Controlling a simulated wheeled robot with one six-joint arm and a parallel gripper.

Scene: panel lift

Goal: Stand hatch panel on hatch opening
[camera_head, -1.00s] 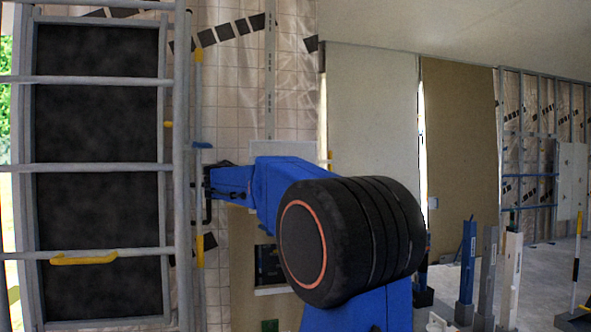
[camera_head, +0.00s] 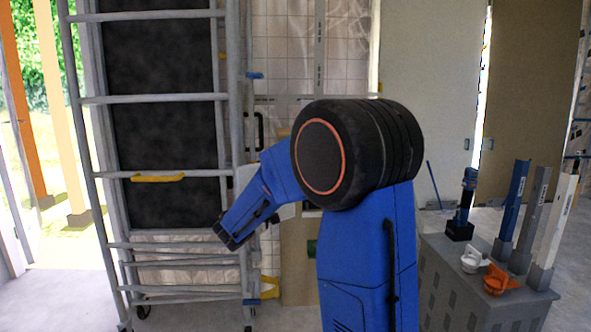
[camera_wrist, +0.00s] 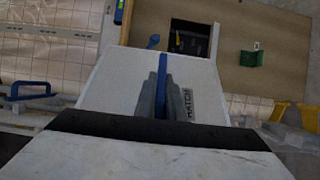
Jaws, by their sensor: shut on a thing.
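The white hatch panel (camera_wrist: 115,85), marked HATCH, has a blue handle (camera_wrist: 163,66). My gripper (camera_wrist: 161,90) is shut on this handle in the wrist view and carries the panel. The hatch opening (camera_wrist: 190,38) is a dark rectangle in a beige board (camera_wrist: 150,22), beyond the panel's far edge. The panel's edge appears to overlap the opening's lower part in this view; I cannot tell whether they touch. In the head view, white parts of the panel (camera_head: 246,178) show beside my blue arm. My gripper and the opening are hidden there.
A grey scaffold frame (camera_head: 160,98) with a yellow handle stands left of my arm. A green box (camera_wrist: 252,58) is on the beige board. Yellow parts (camera_wrist: 290,113) lie at the wrist view's right. A grey crate (camera_head: 455,270) with posts and tools stands at right.

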